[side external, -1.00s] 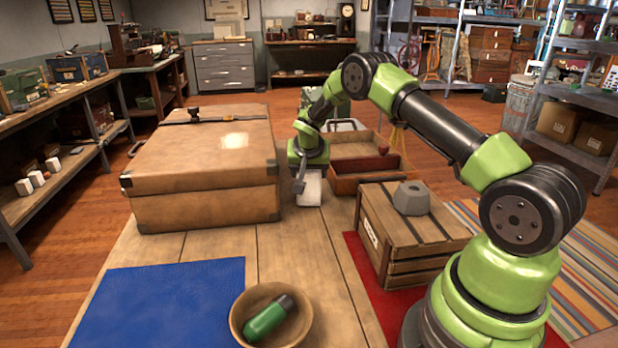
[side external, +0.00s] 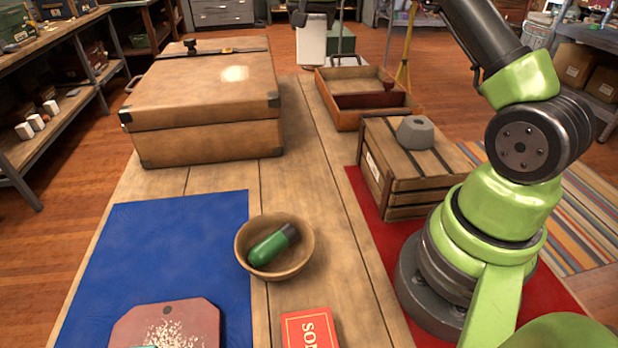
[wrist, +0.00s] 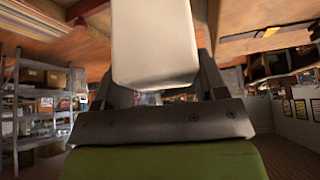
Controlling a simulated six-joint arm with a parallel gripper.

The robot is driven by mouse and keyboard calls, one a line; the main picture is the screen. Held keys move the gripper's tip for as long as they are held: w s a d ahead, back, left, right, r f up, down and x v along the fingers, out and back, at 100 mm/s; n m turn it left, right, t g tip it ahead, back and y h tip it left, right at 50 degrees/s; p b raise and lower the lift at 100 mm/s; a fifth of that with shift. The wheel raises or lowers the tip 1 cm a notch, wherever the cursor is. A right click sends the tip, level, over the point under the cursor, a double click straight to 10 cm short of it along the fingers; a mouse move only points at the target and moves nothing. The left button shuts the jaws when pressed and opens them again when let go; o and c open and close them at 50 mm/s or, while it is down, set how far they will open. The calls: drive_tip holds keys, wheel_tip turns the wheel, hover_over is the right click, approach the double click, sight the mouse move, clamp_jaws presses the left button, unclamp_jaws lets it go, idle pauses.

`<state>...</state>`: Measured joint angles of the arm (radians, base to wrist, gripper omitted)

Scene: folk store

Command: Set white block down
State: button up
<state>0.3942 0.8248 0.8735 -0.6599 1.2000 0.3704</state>
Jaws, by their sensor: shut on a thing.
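The white block (side external: 312,48) hangs upright at the top of the side view, raised above the far end of the table. My gripper (side external: 312,16) is shut on its upper end, at the top edge of the picture. In the wrist view the pale block (wrist: 152,45) fills the top middle, between the dark fingers of my gripper (wrist: 160,92). The block is clear of the table in the side view. Most of my forearm is out of the picture.
A big brown case (side external: 205,100) stands at the left. An open wooden tray (side external: 350,84) and a slatted crate (side external: 422,185) with a grey weight (side external: 416,132) are at the right. A blue mat (side external: 180,240), bowl (side external: 260,275) and red book (side external: 310,330) lie nearer. The middle planks are clear.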

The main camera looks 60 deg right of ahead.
drive_tip(key=shift+r, duration=0.65)
drive_tip(key=shift+a+r, duration=0.2)
drive_tip(key=shift+a, duration=0.05)
drive_tip(key=s+a+m+g, duration=0.8)
drive_tip(key=s+a+m, duration=0.3)
drive_tip(key=a+m, duration=0.55)
drive_tip(key=shift+n+y, duration=0.3)
drive_tip(key=shift+n, duration=0.05)
wheel_tip(320, 180, down, 21)
drive_tip(key=shift+s+f, duration=0.1)
drive_tip(key=shift+s, duration=0.05)
drive_tip(key=shift+f, duration=0.1)
drive_tip(key=o, duration=0.9)
